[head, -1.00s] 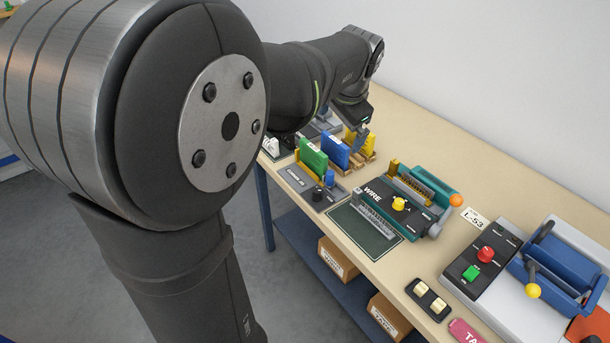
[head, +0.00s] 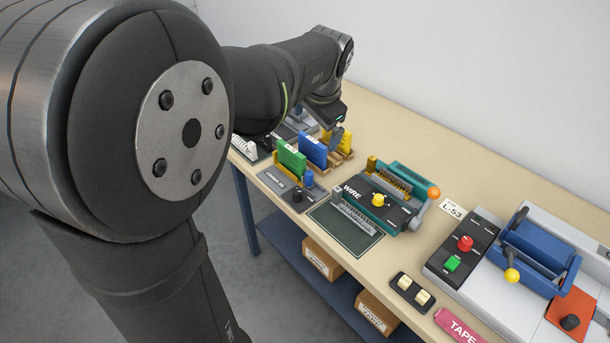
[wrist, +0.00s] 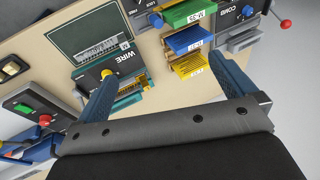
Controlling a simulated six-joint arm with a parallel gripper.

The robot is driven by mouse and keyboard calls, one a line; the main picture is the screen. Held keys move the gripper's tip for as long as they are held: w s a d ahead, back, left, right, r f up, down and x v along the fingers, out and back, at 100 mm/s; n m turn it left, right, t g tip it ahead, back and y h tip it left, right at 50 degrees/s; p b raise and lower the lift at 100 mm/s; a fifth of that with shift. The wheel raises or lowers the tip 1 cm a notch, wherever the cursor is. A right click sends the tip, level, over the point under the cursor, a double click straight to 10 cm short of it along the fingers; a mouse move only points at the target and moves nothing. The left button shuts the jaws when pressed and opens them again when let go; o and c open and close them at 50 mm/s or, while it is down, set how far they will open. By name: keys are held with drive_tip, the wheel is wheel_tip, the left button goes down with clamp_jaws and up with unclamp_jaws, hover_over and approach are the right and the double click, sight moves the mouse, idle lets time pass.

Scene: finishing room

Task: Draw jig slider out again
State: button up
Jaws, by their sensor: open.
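A grey jig plate (head: 272,181) with a blue knob (head: 309,178) and a black knob (head: 297,195) lies at the table's front edge. I take it for the jig; which part is its slider I cannot tell. The plate and its blue knob (wrist: 157,20) show at the top of the wrist view. My gripper (head: 338,135) is partly hidden by my arm in the head view, near the yellow block. In the wrist view my gripper (wrist: 160,68) has its two blue fingers wide apart with nothing between them, above the bench.
Green (head: 291,158), blue (head: 313,149) and yellow (head: 344,141) blocks stand in a row behind the jig plate. A wire binding machine (head: 385,195) with a yellow knob stands to the right. The table's back strip is clear.

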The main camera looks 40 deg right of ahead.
sight(309, 172)
idle(0.3)
drive_tip(key=shift+w, duration=0.1)
drive_tip(key=c, duration=0.5)
drive_tip(key=shift+w+d+f+n, duration=0.15)
drive_tip(key=shift+w+d+n, duration=0.05)
drive_tip(key=shift+n, duration=0.4)
drive_tip(key=c, duration=0.4)
drive_tip(key=w+d+f+n+g, duration=0.1)
drive_tip(key=w+n, duration=0.1)
drive_tip(key=n, duration=0.2)
drive_tip(key=w+d+f+n+g+y, duration=0.1)
drive_tip(key=w+d+f+n, duration=0.1)
drive_tip(key=n, duration=0.3)
drive_tip(key=w+d+f+n+g+y, duration=0.1)
drive_tip(key=w+f+n, duration=0.1)
drive_tip(key=n, duration=0.2)
drive_tip(key=shift+w+d+n, duration=0.2)
drive_tip(key=shift+w+n, duration=0.05)
drive_tip(key=shift+n, duration=0.15)
drive_tip(key=c, duration=0.3)
drive_tip(key=shift+n+g, duration=0.4)
drive_tip(key=shift+n, duration=0.4)
drive_tip(key=f, duration=1.8)
drive_tip(key=shift+w+d, duration=0.15)
drive_tip(key=shift+w, duration=0.15)
drive_tip(key=shift+c, duration=0.5)
